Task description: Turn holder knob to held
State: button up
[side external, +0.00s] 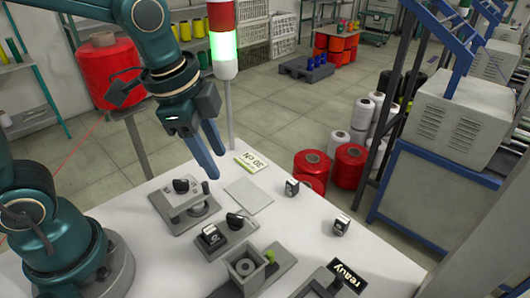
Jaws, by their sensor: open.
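A grey fixture (193,212) on the white table carries a black knob (181,186) on its upper left. A second, smaller grey base (222,240) in front has a black lever-like knob (235,220) and a small black-and-white block (211,235). I cannot tell which knob is the holder knob, and no "held" marking is readable. My gripper (216,163) hangs above and slightly right of the first fixture, its blue fingers pointing down and apart. It is open, empty and touches neither knob.
A signal tower (224,48) glows green behind.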

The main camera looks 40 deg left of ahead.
aim_at(234, 216)
jog(key=f+g, duration=0.1)
jog(key=f, duration=0.1)
jog(key=w+d+f+m, duration=0.1)
jog(key=f, duration=0.1)
jog(key=d+f+m+g, duration=0.1)
jog(key=f, duration=0.1)
jog(key=shift+w+d+f+g, duration=0.2)
jog(key=shift+f+g, duration=0.05)
jog(key=shift+g, duration=0.05)
jog(key=shift+s+d+f, duration=0.1)
jog(key=shift+s+f, duration=0.15)
jog(key=shift+f, duration=2.75)
grip_shut()
